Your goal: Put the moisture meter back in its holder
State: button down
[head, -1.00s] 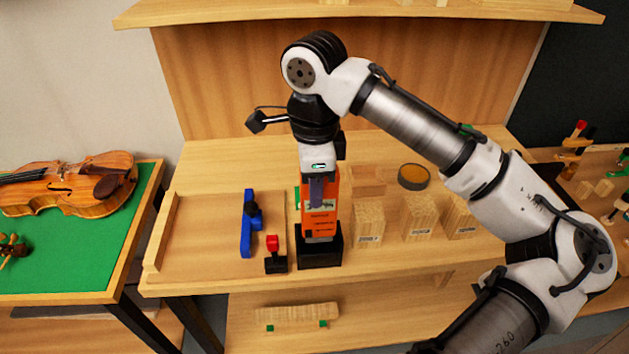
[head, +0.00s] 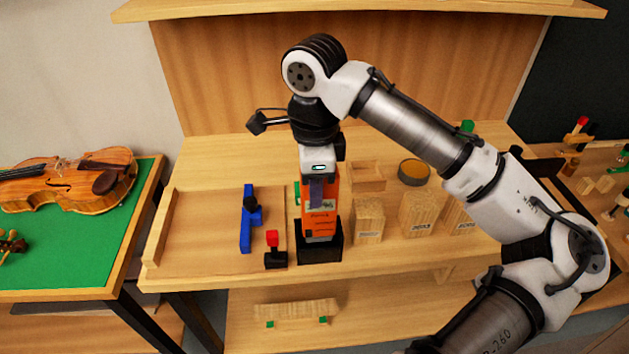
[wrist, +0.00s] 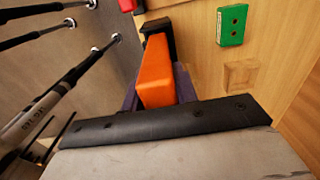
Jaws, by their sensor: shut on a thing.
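The moisture meter (head: 322,222) is an orange upright block with a dark label. Its lower end is at the black holder (head: 320,254) near the front edge of the bench, and the holder's walls rise around its base. Whether it rests on the holder's floor is hidden. My gripper (head: 317,192) points down and is shut on the meter's upper part. In the wrist view the meter (wrist: 156,72) sits between the dark purple fingers, with the black holder (wrist: 158,27) beyond its far end.
A small red-topped black stand (head: 275,262) is close left of the holder. A blue tool (head: 248,235) lies in the left tray. Wooden blocks (head: 368,219) and a round tin (head: 414,172) stand to the right. A violin (head: 70,182) lies on a green mat at far left.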

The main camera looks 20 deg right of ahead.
jog(key=shift+f+b, duration=0.95)
jog(key=shift+f, duration=0.85)
jog(key=c, duration=1)
grip_release()
notch_tip(320, 180, up, 14)
jog(key=shift+f+b, duration=0.1)
jog(key=shift+b, duration=0.25)
jog(key=shift+s, duration=0.1)
